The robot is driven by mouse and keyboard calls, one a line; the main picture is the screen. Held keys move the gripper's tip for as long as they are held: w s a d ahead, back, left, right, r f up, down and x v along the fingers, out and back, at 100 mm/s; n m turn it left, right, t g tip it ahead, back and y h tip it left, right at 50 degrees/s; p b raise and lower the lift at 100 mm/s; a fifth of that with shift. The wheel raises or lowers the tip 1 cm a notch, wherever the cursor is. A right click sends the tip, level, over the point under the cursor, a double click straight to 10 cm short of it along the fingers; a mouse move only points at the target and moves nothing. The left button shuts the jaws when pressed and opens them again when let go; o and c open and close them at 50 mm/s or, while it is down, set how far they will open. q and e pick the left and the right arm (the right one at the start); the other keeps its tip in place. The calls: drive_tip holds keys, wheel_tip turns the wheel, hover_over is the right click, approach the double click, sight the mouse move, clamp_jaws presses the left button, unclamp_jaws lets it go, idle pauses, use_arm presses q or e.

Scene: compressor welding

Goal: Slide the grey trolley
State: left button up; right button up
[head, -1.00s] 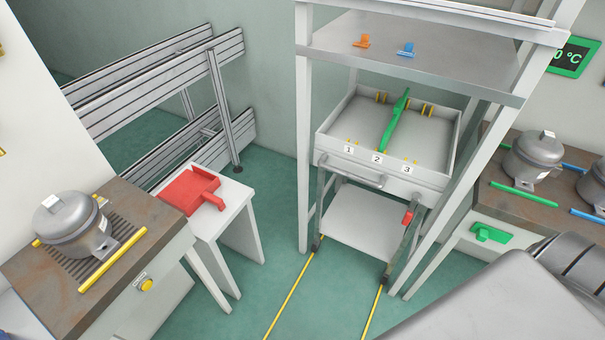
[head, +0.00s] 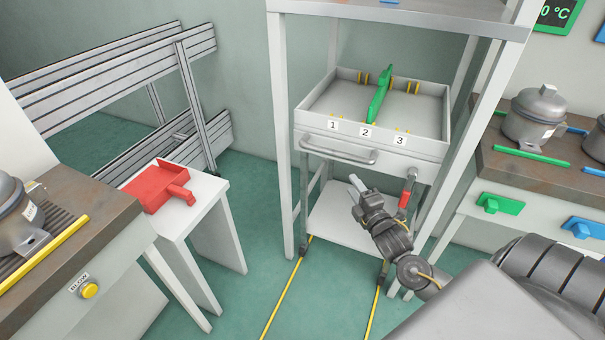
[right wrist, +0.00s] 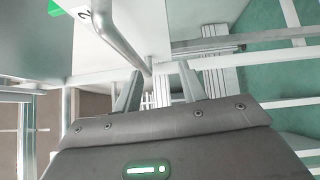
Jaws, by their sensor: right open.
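The grey trolley (head: 322,134) stands inside a white frame, with a tray numbered 1, 2 and 3 on top, a front handle (head: 338,151) and a lower shelf (head: 335,220). A green divider-like piece (head: 379,95) stands in the tray near label 2. My right gripper (head: 356,183) is open, in front of the trolley and just below the handle in the head view. In the right wrist view, the handle (right wrist: 119,38) runs down toward the space between the open fingers (right wrist: 160,78). I cannot tell whether they touch it. My left gripper is out of view.
Yellow floor lines (head: 287,288) run forward from the trolley. A white table with a red tray-like piece (head: 158,186) stands to the left, beside a workbench (head: 95,205). Another bench (head: 530,172) is on the right. The floor between is clear.

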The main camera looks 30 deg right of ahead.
drive_tip(key=n+t, duration=0.1)
approach(337, 155)
drive_tip(key=x, duration=1)
drive_tip(key=shift+d+f+b, duration=0.25)
drive_tip(key=shift+d+b, duration=0.05)
drive_tip(key=shift+d, duration=0.05)
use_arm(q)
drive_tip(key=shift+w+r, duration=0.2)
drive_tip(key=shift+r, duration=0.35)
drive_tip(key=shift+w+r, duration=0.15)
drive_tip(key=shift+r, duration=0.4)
use_arm(e)
drive_tip(key=shift+w, duration=0.35)
clamp_jaws()
drive_tip(key=shift+a, duration=0.1)
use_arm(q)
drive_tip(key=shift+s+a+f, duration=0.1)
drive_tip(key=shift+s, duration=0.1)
use_arm(e)
drive_tip(key=shift+s, duration=0.1)
